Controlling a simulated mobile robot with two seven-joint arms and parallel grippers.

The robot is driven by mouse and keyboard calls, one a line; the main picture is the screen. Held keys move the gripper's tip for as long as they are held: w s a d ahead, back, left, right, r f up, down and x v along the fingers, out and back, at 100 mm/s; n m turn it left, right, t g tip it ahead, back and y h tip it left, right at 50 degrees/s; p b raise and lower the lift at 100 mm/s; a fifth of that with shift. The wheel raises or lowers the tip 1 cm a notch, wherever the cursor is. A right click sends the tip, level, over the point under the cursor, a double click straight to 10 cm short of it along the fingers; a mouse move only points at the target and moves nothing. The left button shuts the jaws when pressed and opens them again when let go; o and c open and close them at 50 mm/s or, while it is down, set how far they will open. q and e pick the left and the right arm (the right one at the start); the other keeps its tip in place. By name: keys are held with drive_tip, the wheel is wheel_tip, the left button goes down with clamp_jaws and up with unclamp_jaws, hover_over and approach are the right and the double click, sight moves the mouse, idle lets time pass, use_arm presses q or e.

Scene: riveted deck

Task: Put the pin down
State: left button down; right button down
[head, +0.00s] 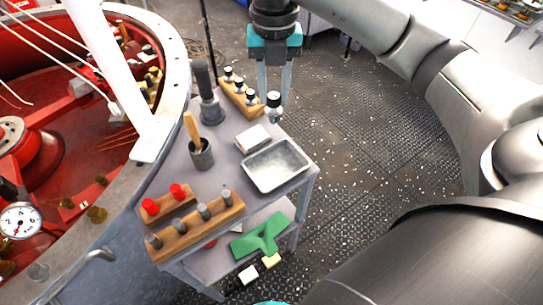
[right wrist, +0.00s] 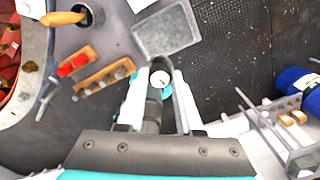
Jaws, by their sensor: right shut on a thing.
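My right gripper (head: 274,94) is shut on a small pin (head: 273,103) with a pale round top and a dark lower part. In the head view the pin hangs by the back right edge of the grey cart top, right of the wooden rack (head: 243,102) with several dark-and-white pieces. In the right wrist view its pale round face (right wrist: 160,78) shows between the fingers of the right gripper (right wrist: 164,84). I cannot tell how far it is above the cart. My left gripper is not in view.
On the cart are a metal tray (head: 277,166), a white block (head: 252,139), a cup with a wooden handle (head: 202,155), a dark upright tool (head: 207,95), and a front rack (head: 197,228) with grey pegs. A red round housing (head: 60,170) stands left. Open deck lies right.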

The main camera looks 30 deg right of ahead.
drive_tip(key=shift+w+d+r+m, duration=0.15)
drive_tip(key=shift+d+m, duration=0.15)
drive_tip(key=shift+m, duration=0.25)
drive_tip(key=shift+w+d+r+m, duration=0.15)
drive_tip(key=shift+d+m, duration=0.1)
drive_tip(key=shift+m, duration=0.3)
drive_tip(key=shift+d+f, duration=0.1)
drive_tip(key=shift+f, duration=0.1)
use_arm(q)
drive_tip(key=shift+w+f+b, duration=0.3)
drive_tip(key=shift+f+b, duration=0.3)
drive_tip(key=shift+b, duration=0.15)
use_arm(e)
drive_tip(key=shift+f, duration=9.8)
drive_tip(key=shift+m, duration=0.3)
drive_tip(key=shift+f, duration=0.2)
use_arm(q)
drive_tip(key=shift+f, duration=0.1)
use_arm(e)
drive_tip(key=c, duration=0.6)
unclamp_jaws()
drive_tip(key=shift+o, duration=0.2)
drive_tip(key=shift+r, duration=0.15)
